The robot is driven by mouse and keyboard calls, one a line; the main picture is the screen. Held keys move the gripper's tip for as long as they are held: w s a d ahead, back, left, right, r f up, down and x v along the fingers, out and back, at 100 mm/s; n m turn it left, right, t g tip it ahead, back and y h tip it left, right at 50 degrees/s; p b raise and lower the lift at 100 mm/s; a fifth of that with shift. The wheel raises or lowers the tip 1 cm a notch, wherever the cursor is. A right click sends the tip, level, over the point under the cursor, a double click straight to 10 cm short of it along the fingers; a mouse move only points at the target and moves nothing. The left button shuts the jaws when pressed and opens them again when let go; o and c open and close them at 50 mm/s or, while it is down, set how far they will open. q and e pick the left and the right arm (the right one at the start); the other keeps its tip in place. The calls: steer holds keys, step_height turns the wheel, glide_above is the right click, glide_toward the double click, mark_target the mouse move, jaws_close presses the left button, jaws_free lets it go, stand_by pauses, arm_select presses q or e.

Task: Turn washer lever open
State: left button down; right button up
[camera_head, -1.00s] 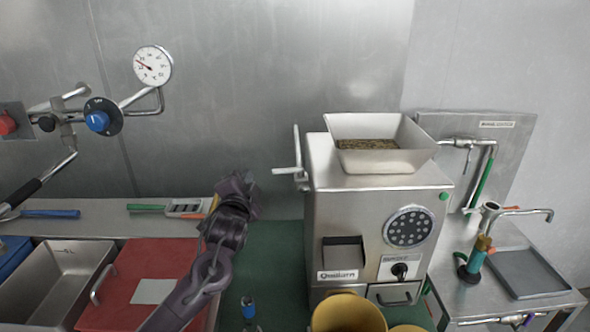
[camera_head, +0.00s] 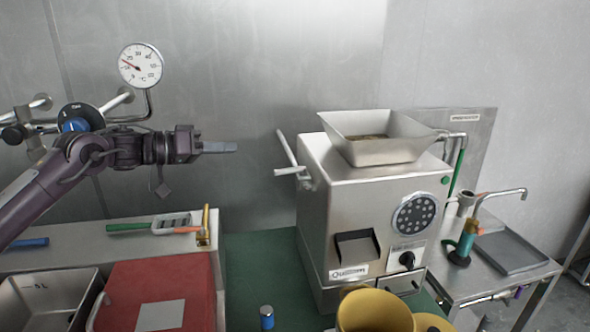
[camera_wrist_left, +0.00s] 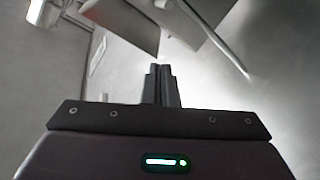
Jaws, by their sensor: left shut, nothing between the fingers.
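A pipe with a green-handled lever (camera_head: 459,171) is on the metal backboard at the right; its handle hangs steeply down. A metal crank lever (camera_head: 289,151) with a side handle is on the left side of the grinder (camera_head: 345,215). I cannot tell which is the washer lever. My left gripper (camera_head: 230,147) is shut and empty, left of the crank with a gap between them. Its narrow fingers also show in the left wrist view (camera_wrist_left: 160,85), with a thin metal rod beyond them at upper right. My right gripper is not in view.
A hopper (camera_head: 372,150) tops the grinder. A yellow bucket (camera_head: 375,315) stands in front. A tap (camera_head: 500,195) and grey tray (camera_head: 510,250) are at right. A dial gauge (camera_head: 141,65) and blue knob (camera_head: 75,124) are behind my left arm. The wall area between gripper and grinder is clear.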

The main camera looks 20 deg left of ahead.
mark_target(287, 171)
arm_select(q)
steer(key=w+d+f+p, duration=0.5)
steer(key=d+p, duration=0.3)
steer(key=p, duration=0.2)
steer(key=shift+w+d+g+p, duration=0.2)
steer(key=shift+w+g+p, duration=0.1)
steer(key=shift+w, duration=0.35)
steer(key=shift+f, duration=0.1)
steer(key=shift+d+f, duration=0.1)
stand_by(0.3)
steer(key=shift+s, duration=0.1)
stand_by(0.8)
